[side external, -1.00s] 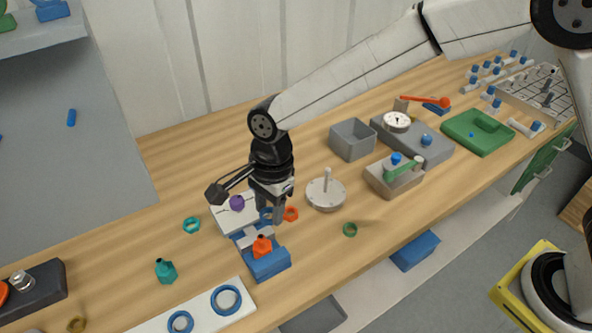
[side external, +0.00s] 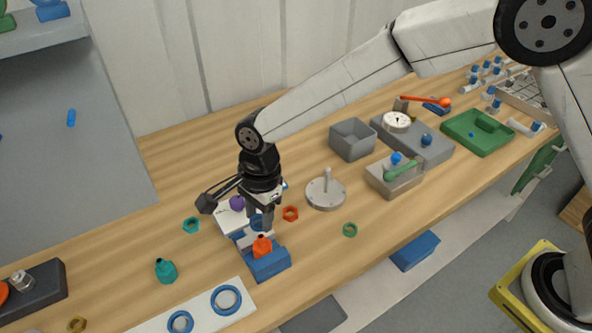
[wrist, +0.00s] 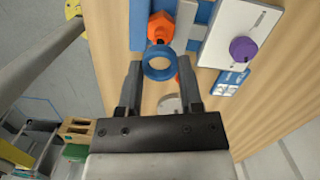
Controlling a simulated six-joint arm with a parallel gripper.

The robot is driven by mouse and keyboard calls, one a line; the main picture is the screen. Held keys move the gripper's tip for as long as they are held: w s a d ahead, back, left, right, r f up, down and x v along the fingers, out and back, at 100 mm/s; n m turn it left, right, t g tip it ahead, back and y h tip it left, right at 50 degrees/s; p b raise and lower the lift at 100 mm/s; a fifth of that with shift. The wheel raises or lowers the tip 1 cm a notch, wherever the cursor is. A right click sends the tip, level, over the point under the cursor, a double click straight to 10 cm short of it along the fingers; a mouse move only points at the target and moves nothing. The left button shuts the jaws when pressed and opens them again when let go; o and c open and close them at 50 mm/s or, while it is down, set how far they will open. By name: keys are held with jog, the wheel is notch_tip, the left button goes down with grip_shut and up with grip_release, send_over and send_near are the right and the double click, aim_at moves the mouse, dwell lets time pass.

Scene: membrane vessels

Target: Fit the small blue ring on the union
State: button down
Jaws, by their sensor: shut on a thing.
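My gripper (wrist: 160,72) is shut on a blue ring (wrist: 158,74), held between the two fingertips in the wrist view. In the side view my gripper (side external: 262,217) is low over the blue fixture, with the ring partly hidden by the fingers. An orange hex fitting with a neck (side external: 262,246), apparently the union, sits upright in the blue fixture (side external: 270,266). In the wrist view the fitting (wrist: 160,28) is just beyond the ring. The ring looks close to it but apart; its height above it is hard to tell.
A white box with a purple knob (side external: 237,203) stands behind the fixture. A white board (side external: 207,311) with two larger blue rings is in front.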

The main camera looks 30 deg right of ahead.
aim_at(262, 236)
jog(key=shift+f, duration=3.2)
jog(key=shift+c, duration=0.9)
grip_release()
jog(key=shift+w+d+r, duration=0.1)
jog(key=shift+d+r, duration=0.05)
jog(key=shift+r, duration=1.15)
jog(key=shift+d+r, duration=0.15)
jog(key=shift+r, duration=1.1)
jog(key=shift+w+d+r, duration=0.1)
jog(key=shift+d+r, duration=0.05)
jog(key=shift+r, duration=1.15)
